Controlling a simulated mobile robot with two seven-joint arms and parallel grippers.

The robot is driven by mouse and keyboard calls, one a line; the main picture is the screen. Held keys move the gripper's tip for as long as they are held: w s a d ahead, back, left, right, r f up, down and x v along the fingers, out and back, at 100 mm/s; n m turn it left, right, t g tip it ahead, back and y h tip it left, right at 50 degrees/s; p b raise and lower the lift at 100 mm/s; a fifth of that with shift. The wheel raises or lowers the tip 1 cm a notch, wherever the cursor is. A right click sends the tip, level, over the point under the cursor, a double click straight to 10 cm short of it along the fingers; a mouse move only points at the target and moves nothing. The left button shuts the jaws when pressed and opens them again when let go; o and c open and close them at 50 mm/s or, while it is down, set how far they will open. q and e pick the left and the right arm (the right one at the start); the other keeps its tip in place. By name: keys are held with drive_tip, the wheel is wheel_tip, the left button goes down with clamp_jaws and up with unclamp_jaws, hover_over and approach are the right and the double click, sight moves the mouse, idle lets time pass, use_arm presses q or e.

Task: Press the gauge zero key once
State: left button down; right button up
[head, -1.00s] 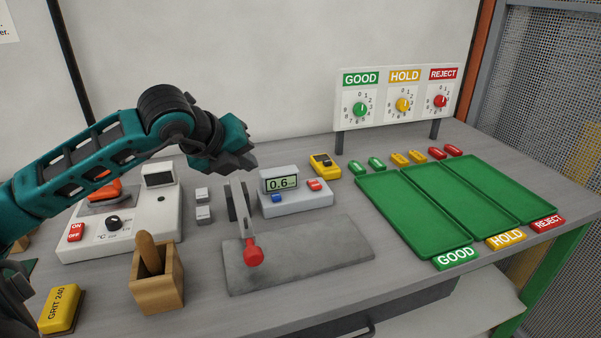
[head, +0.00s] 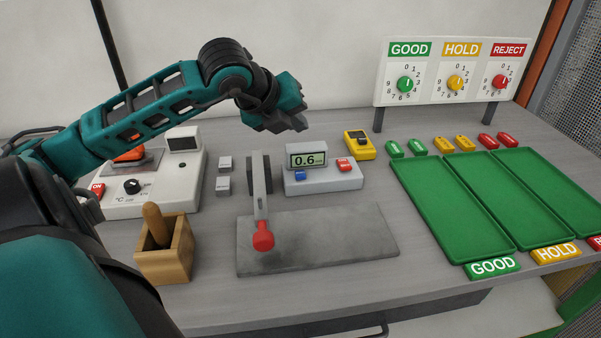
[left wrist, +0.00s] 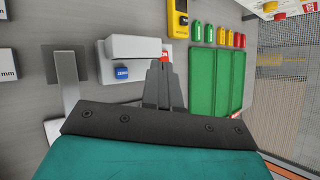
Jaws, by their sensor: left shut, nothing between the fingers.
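The gauge (head: 325,180) is a grey box with a display (head: 306,160) reading 0.6, standing behind a lever stand with a red knob (head: 263,237). On the gauge are a blue key (head: 300,176) at the left and a red key (head: 345,165) at the right. In the left wrist view the blue key (left wrist: 121,73) bears the word ZERO. My left gripper (head: 302,122) is shut and empty, raised above the gauge. In the left wrist view its fingertips (left wrist: 160,65) overlap the gauge's red key (left wrist: 165,57), which is partly hidden. My right gripper is not in view.
A yellow device (head: 359,144) stands right of the gauge, with green trays (head: 450,205) beyond. Left are small grey blocks (head: 224,174), a wooden holder (head: 165,260) and a heater unit (head: 150,195). A dial board (head: 450,80) stands at the back.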

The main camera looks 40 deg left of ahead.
use_arm(q)
drive_tip(key=b, duration=0.4)
hover_over(296, 175)
wheel_tip(296, 175, down, 7)
drive_tip(key=shift+f, duration=0.1)
drive_tip(key=shift+f+b, duration=0.3)
drive_tip(key=shift+w+f, duration=0.1)
drive_tip(key=shift+f, duration=0.1)
idle(0.6)
drive_tip(key=shift+b, duration=0.3)
idle(0.5)
